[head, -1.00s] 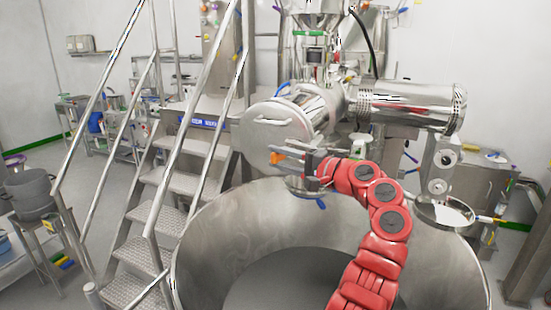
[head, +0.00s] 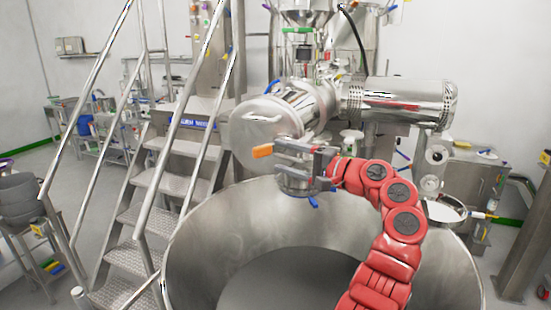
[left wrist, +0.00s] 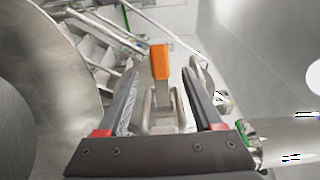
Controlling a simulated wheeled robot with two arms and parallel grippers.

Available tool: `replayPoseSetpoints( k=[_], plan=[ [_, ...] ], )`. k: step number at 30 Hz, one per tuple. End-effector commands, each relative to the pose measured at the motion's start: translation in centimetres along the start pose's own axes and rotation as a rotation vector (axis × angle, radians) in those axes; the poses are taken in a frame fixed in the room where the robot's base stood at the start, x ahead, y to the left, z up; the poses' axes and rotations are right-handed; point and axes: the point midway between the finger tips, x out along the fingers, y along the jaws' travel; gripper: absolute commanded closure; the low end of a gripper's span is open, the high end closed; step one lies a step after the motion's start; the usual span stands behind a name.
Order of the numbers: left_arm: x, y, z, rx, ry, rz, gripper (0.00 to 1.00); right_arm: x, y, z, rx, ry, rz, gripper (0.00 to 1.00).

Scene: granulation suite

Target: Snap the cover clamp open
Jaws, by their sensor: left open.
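The cover is a round steel lid (head: 255,128) with a bar handle, closing the end of the horizontal steel cylinder in the head view. The cover clamp has an orange grip (head: 262,151) at the lid's lower edge. My left gripper (head: 280,152) is just right of this grip and open. In the left wrist view the orange grip (left wrist: 160,62) stands at the tips of the open fingers, on a metal lever (left wrist: 162,112) that lies between them. I cannot tell whether a finger touches it. The clamp's inner end is hidden. My right gripper is out of view.
A large open steel bowl (head: 205,250) lies below my left arm. Steel stairs with handrails (head: 150,215) stand at left. A steel cylinder (head: 400,103) juts right above the arm. A round dish (head: 445,211) is at right.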

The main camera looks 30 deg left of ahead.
Motion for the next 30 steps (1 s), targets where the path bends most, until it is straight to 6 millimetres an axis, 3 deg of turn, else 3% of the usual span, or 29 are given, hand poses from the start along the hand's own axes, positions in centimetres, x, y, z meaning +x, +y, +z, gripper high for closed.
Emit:
replayPoseSetpoints(
  k=[1, 9, 14, 22, 30],
  plan=[
    [-1.4, 0.6, -0.2, 0.000, 0.008, 0.001, 0.32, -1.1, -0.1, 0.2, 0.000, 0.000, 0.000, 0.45],
    [-8.7, 0.4, -0.4, -0.002, 0.009, 0.001, 0.32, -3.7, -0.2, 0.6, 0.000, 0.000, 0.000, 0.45],
    [-12.2, 0.1, -0.5, -0.001, 0.010, -0.005, 0.32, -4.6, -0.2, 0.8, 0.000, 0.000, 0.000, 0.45],
    [-14.1, 0.1, -0.7, -0.001, 0.010, -0.003, 0.32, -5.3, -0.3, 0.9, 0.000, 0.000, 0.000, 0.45],
    [-14.5, -0.1, -0.6, -0.004, 0.008, -0.005, 0.32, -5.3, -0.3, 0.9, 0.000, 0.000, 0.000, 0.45]
  ],
)
